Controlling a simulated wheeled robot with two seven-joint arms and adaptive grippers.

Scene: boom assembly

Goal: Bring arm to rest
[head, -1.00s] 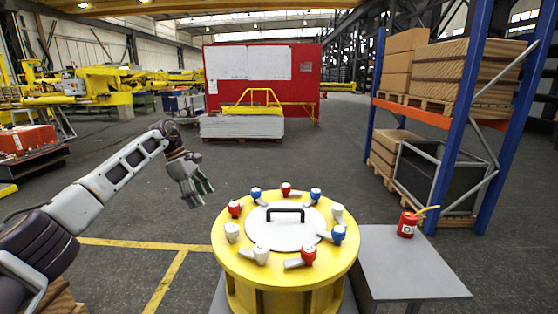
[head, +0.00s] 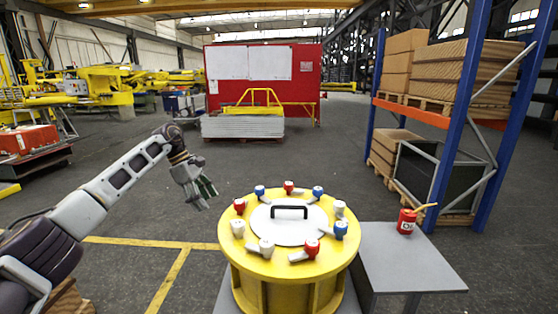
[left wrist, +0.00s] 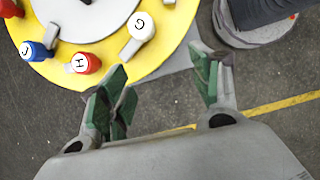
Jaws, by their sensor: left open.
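My left gripper (head: 203,191) hangs in the air left of the yellow drum (head: 265,267), fingers pointing down and to the right. In the left wrist view the left gripper (left wrist: 162,88) is open, its green-padded fingers apart with only floor between them. The left arm reaches in from the left edge. The drum's round top bears a grey disc with a black handle (head: 290,207), ringed by several red, white and blue knobbed pieces. In the wrist view a white lettered knob (left wrist: 140,25) and a red one (left wrist: 85,64) show near the gripper, apart from it. My right gripper is out of view.
A grey side table (head: 405,262) stands right of the drum with a red can (head: 407,221) on it. A blue-posted shelf (head: 448,120) with boxes stands at the right.

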